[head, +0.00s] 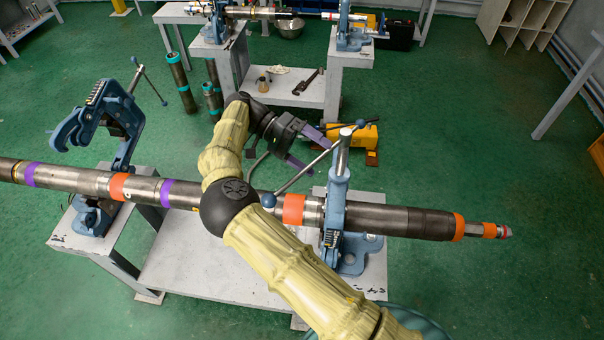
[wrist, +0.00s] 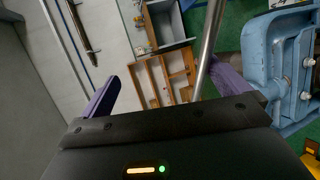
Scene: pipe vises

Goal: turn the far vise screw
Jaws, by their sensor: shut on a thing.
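A blue vise (head: 337,195) on the right of the near bench is closed over a long pipe (head: 390,221). Its steel screw (head: 342,158) stands upright on top, with a slanted handle bar (head: 292,182) ending in blue balls. The bar also shows in the wrist view (wrist: 208,45), close by the right finger; the fingers look well apart there. The vise's blue frame (wrist: 285,60) is at the right of that view. My arm hides part of the pipe.
A second blue vise (head: 105,115) at left has its hooked top swung up beside the pipe. A yellow machine (head: 357,138) sits on the floor behind. Dark pipes (head: 181,82) stand on the floor. Another bench (head: 290,88) stands at the back.

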